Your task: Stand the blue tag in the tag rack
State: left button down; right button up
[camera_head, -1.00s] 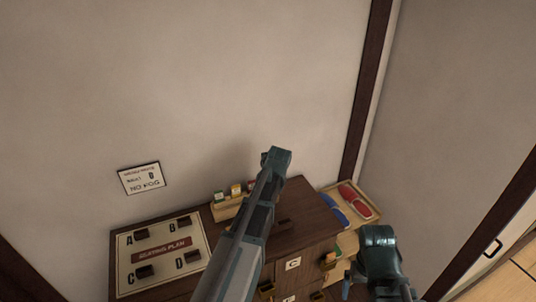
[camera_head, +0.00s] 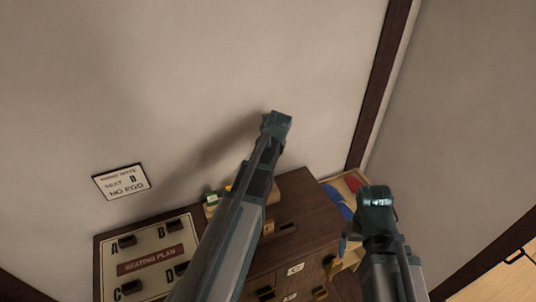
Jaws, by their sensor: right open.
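The light wooden tag rack (camera_head: 210,210) stands at the back of the dark cabinet top, against the wall. My left arm hides most of it; a green tag (camera_head: 211,197) and a bit of yellow show at its left end. I cannot make out the blue tag. My right gripper (camera_head: 346,240) is open, low beside my right arm, in front of the cabinet's right side; its fingers are small and partly hidden. I see nothing held in it. My left arm crosses the cabinet, and its gripper does not show.
The seating plan board (camera_head: 160,256) with dark blocks lies at the left of the cabinet top (camera_head: 305,211). A note (camera_head: 122,182) hangs on the wall. A shelf at the right holds blue (camera_head: 338,201) and red (camera_head: 353,183) items. Drawers with brass pulls face the front.

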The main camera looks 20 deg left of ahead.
pick_arm(q)
jog(key=shift+s+d, duration=0.1)
jog(key=shift+s, duration=0.05)
jog(key=shift+f, duration=0.15)
jog(key=shift+f+b, duration=0.6)
jog(key=shift+b, duration=0.15)
notch_tip(320, 180, down, 4)
jog(key=b, duration=0.4)
jog(key=shift+f, duration=0.1)
jog(key=shift+f+b, duration=0.5)
jog(key=shift+b, duration=0.15)
dwell(0.5)
jog(key=shift+f+b, duration=0.7)
jog(key=shift+f, duration=0.1)
dwell(0.7)
jog(key=shift+f+b, duration=0.25)
jog(key=shift+b, duration=0.1)
jog(key=shift+f, duration=0.15)
